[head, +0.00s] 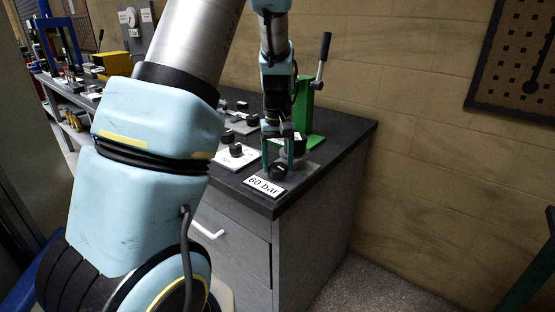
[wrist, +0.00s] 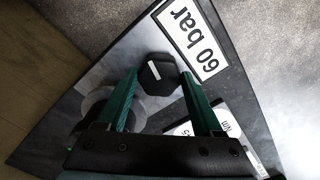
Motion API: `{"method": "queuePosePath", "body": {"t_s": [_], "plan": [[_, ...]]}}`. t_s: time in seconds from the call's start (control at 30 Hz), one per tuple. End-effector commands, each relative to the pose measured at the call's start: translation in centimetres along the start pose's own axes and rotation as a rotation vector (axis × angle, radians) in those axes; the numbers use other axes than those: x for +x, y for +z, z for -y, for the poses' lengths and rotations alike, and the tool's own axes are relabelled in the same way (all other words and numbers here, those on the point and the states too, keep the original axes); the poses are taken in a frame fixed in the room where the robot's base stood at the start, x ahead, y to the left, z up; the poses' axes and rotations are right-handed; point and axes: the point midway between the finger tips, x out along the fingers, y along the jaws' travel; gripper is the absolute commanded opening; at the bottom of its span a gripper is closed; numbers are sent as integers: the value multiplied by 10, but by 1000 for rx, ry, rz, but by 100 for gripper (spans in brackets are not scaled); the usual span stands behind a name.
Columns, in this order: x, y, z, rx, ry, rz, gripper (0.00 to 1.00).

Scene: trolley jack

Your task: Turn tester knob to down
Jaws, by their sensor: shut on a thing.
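The tester knob (head: 278,171) is a black knob at the front corner of the dark bench top, beside a white "60 bar" label (head: 263,187). In the wrist view the knob (wrist: 160,73) shows a short white mark on its top, left of its middle. My gripper (head: 278,163) points down over it, with one green finger on each side. In the wrist view the gripper (wrist: 162,76) is shut on the knob, its fingertips against the sides. The "60 bar" label (wrist: 192,40) reads upside down there. The knob's base is partly hidden.
A green press with a black-handled lever (head: 303,95) stands just behind my gripper. A white card with black knobs (head: 236,157) lies to the left. The bench edge (head: 325,165) is close on the right. A pegboard (head: 515,60) hangs on the brick wall.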

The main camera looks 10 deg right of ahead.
Motion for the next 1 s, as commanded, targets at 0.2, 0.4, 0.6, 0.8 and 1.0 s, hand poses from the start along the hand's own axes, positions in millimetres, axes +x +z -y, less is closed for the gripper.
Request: {"method": "queuePosePath", "body": {"t_s": [0.2,0.4,0.6,0.8,1.0], "plan": [[-1,-1,0,-105,1,-2,12],[-1,-1,0,-151,1,-2,12],[0,-1,0,-164,1,-2,12],[0,-1,0,-163,1,-2,12],[0,-1,0,-163,1,-2,81]]}}
